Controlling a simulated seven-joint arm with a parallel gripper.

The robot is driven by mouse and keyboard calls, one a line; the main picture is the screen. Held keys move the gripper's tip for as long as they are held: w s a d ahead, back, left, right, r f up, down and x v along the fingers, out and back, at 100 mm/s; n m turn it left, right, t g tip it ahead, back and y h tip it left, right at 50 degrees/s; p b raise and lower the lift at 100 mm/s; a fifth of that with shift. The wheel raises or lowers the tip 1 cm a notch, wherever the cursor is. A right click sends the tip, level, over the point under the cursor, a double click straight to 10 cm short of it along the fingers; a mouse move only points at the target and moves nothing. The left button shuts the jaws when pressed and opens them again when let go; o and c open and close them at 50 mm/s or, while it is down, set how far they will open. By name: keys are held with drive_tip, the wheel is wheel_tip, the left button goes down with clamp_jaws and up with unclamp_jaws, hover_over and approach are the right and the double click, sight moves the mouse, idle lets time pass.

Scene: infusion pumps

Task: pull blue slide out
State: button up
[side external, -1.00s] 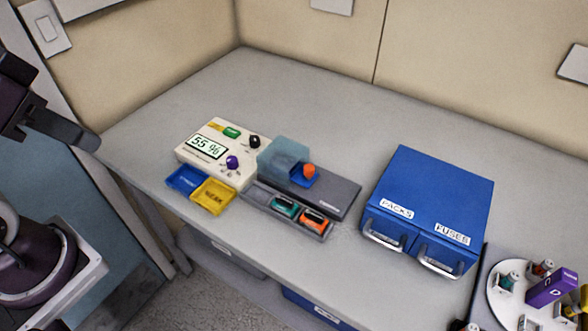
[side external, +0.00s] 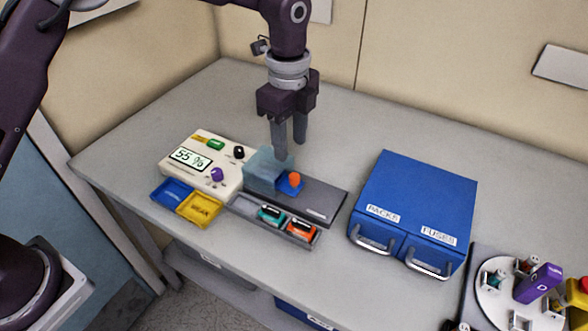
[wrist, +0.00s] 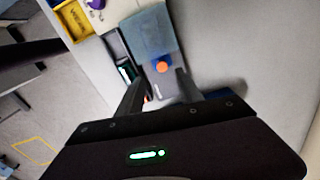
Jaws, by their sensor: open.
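The blue slide (side external: 289,186) carries an orange knob (side external: 294,179) and sits on the dark grey base (side external: 322,200), partly under a translucent blue-grey cover (side external: 263,170). In the wrist view the orange knob (wrist: 162,67) shows at the edge of the cover (wrist: 148,33), between my fingers and beyond their tips. My gripper (side external: 290,150) is open and empty, pointing down above and behind the cover and slide, apart from them. It also shows in the wrist view (wrist: 158,80).
A cream meter (side external: 200,162) reading 55 % stands left, with blue (side external: 170,193) and yellow (side external: 199,209) trays in front. A grey tray (side external: 245,208) holds teal and orange cartridges. A blue drawer cabinet (side external: 420,200) stands right. The back of the table is clear.

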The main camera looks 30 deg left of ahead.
sight(295, 175)
drive_tip(key=shift+m, duration=0.3)
drive_tip(key=f, duration=0.8)
drive_tip(key=shift+w+d+f, duration=0.2)
drive_tip(key=shift+d+f, duration=0.05)
drive_tip(key=shift+d, duration=0.1)
clamp_jaws()
idle(0.6)
